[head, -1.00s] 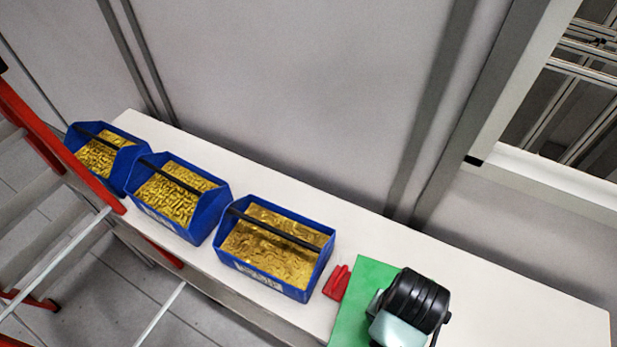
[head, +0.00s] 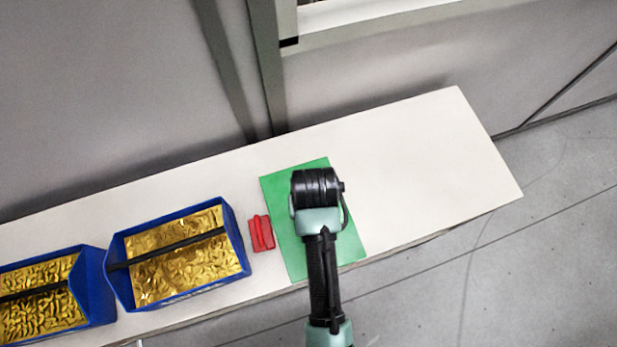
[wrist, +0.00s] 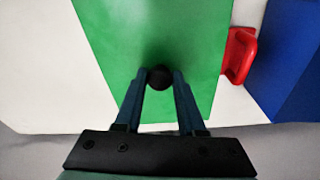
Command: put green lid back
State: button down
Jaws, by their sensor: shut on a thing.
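The green lid (head: 284,232) is a flat green panel over the white bench, and it fills the middle of the wrist view (wrist: 160,30). A round black knob (wrist: 159,78) stands on it. My gripper (wrist: 159,74) is shut on this knob, with one finger on each side. In the head view my arm's wrist covers the fingers, the knob and part of the lid. I cannot tell whether the lid touches the bench or hangs slightly above it.
A red handle-like piece (head: 261,233) lies just left of the lid. A blue bin (head: 118,285) with gold contents and a dark bar stands further left, with another blue bin (head: 93,285) beyond it. The white bench (head: 420,170) is clear to the right. A grey wall runs behind.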

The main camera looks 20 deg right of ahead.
jog(key=shift+w+f, duration=0.1)
jog(key=shift+f, duration=2.25)
jog(key=shift+f, duration=0.15)
jog(key=c, duration=0.5)
grip_release()
